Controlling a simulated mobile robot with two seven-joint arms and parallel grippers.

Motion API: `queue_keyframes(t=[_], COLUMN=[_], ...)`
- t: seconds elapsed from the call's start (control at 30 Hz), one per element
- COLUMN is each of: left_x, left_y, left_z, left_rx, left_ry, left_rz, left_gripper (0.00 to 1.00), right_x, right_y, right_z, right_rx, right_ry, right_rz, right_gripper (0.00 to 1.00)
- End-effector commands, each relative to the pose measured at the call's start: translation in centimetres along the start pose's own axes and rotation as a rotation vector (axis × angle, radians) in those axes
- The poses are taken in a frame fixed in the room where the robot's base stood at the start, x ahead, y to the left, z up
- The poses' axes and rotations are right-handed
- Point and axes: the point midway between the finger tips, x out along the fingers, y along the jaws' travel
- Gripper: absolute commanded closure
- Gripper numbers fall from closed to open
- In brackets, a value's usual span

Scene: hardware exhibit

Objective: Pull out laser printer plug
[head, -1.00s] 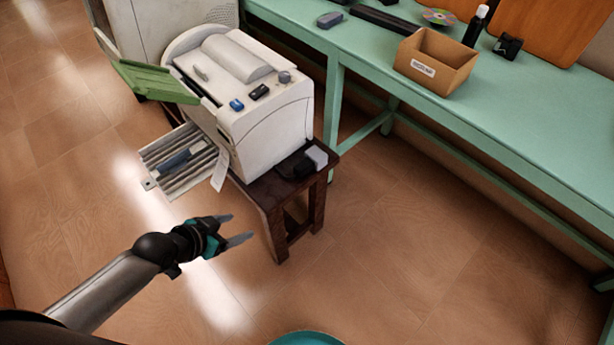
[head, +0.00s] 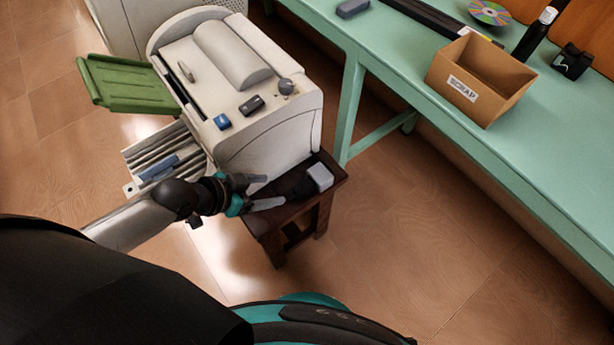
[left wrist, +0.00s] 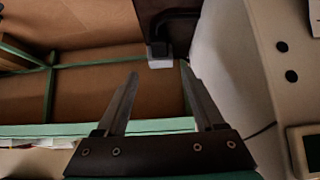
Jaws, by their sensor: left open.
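The laser printer (head: 225,75) is a white machine with a green flap and an open slatted side, standing on a dark wooden stool (head: 338,178). A black plug (head: 303,187) with a pale grey block (head: 320,177) at its end lies on the stool's right part. In the left wrist view the black plug (left wrist: 159,47) and pale block (left wrist: 161,63) show beyond the fingertips, between their lines. My left gripper (head: 268,190) is open and empty, at the printer's front corner, its fingers pointing at the plug, seemingly short of it. My right gripper is not in view.
The printer's body is close on the gripper's far side. The floor right of the stool is clear.

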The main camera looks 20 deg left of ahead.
Motion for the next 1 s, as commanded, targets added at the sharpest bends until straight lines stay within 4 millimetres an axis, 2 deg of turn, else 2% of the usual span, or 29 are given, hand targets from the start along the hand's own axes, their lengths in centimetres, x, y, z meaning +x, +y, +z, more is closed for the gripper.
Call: queue_keyframes(t=[0.1,0.2,1.0], left_x=[2.3,4.6,11.5], left_y=[0.0,0.0,0.0], left_z=[0.1,0.1,0.0], left_rx=[-0.003,-0.004,-0.002], left_ry=[0.004,0.005,0.002], left_rz=[0.0,-0.001,-0.001], left_gripper=[0.3,0.3,0.3], right_x=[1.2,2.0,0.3], right_y=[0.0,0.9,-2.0], right_z=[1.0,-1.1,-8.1], right_rx=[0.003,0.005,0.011], right_ry=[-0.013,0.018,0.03], right_rz=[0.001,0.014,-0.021], right_gripper=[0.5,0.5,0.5])
